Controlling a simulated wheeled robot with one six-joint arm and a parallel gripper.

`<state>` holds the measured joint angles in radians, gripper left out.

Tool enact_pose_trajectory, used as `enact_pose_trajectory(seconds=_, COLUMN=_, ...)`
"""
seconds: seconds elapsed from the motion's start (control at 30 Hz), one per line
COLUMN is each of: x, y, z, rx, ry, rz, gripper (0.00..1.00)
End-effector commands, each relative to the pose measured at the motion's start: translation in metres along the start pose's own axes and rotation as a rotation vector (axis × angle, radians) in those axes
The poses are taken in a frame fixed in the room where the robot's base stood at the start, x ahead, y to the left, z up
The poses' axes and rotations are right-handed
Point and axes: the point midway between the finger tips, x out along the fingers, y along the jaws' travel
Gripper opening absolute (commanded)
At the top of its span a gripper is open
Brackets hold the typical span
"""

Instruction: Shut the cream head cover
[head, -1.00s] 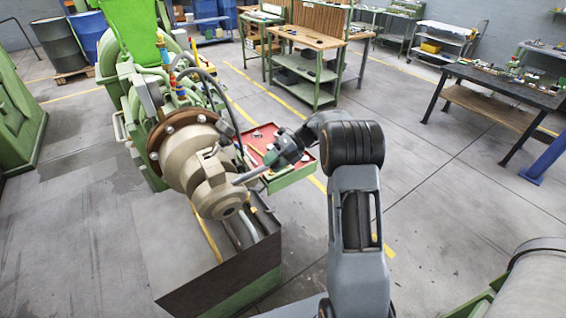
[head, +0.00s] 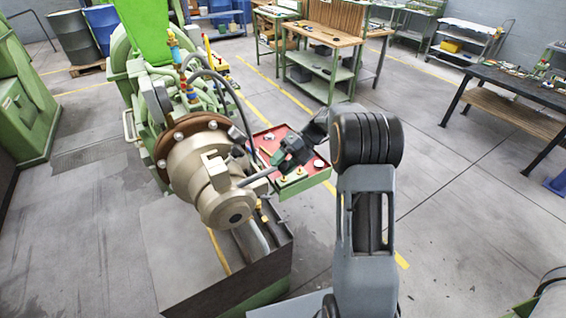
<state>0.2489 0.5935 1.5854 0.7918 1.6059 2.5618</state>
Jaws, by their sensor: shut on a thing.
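The cream head cover (head: 226,203) is a rounded, stepped cap with a dark hole in its front. It sits at the front end of the cream extruder head (head: 190,158), behind which is a brown bolted flange (head: 165,150). A thin grey handle rod (head: 258,177) sticks out from the cover to the right. My gripper (head: 279,166) is at the outer end of this rod and shut on it, to the right of the cover. The fingertips are small and dark here. I cannot tell whether the cover sits fully flush against the head.
A red tray (head: 319,171) with small parts is behind and below my gripper. A dark-topped box (head: 175,250) stands under the head. Hoses (head: 232,95) curve above the head.

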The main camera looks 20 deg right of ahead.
Motion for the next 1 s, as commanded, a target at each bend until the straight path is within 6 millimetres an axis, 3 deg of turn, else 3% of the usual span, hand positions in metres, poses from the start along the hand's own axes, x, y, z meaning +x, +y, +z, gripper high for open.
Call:
enact_pose_trajectory(seconds=0.33, x=-0.001, y=0.0, z=0.001, rx=0.004, ry=-0.008, rz=0.004, gripper=0.04)
enact_pose_trajectory(seconds=0.37, x=-0.002, y=0.0, z=0.001, rx=0.004, ry=-0.009, rz=0.004, gripper=0.49)
enact_pose_trajectory(seconds=0.6, x=-0.004, y=-0.002, z=0.0, rx=0.007, ry=-0.012, rz=0.004, gripper=0.71)
enact_pose_trajectory(seconds=0.87, x=-0.005, y=-0.002, z=0.0, rx=0.006, ry=-0.011, rz=0.003, gripper=0.71)
enact_pose_trajectory(seconds=1.0, x=-0.017, y=-0.003, z=0.001, rx=0.005, ry=-0.013, rz=0.002, gripper=0.71)
